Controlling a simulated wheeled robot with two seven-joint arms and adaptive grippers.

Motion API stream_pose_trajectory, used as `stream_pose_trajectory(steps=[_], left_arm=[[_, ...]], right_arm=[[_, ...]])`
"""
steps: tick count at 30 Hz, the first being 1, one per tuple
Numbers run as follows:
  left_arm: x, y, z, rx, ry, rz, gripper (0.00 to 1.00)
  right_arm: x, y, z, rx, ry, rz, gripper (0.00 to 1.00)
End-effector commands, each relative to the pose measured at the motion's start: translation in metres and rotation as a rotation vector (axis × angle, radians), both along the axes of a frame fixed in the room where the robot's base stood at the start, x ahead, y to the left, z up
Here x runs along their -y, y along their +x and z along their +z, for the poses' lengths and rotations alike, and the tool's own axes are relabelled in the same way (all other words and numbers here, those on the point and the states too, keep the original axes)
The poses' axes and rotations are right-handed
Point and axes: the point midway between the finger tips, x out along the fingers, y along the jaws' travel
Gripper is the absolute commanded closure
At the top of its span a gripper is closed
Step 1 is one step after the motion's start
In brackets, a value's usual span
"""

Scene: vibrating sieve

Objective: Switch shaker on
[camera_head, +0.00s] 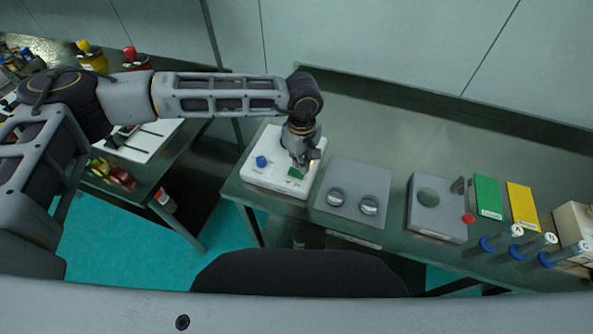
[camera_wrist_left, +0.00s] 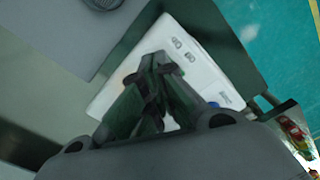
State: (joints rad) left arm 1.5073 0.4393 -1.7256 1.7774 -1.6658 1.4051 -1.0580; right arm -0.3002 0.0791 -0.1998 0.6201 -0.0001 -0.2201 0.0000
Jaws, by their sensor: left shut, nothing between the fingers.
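The shaker looks to be the white box (camera_head: 267,182) with a blue knob (camera_head: 261,161) and a small green part (camera_head: 295,173), at the left end of the long table in the head view. My left gripper (camera_head: 304,166) is shut and empty, pointing down over the right side of the box, close to the green part. Whether it touches cannot be told. In the left wrist view the shut fingers (camera_wrist_left: 152,62) cover much of the white box (camera_wrist_left: 205,72), and the blue knob (camera_wrist_left: 213,104) shows partly beside them. My right gripper is not in view.
A grey plate with two round metal pieces (camera_head: 352,189) stands just right of the white box. Further right are a grey device with a red button (camera_head: 468,218), a green box (camera_head: 487,196), a yellow box (camera_head: 522,205) and blue-capped tubes (camera_head: 502,238). The table behind is clear.

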Motion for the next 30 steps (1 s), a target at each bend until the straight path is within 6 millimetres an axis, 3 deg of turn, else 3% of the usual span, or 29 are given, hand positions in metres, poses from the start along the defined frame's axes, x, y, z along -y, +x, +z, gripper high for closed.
stream_pose_trajectory(steps=[21, 30], left_arm=[[0.0, 0.0, 0.035, 0.0, 0.0, 0.0, 1.0], [0.0, 0.0, 0.041, 0.0, 0.0, 0.0, 1.0]], right_arm=[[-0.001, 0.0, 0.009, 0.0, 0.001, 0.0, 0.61], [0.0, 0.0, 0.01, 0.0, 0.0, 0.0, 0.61]])
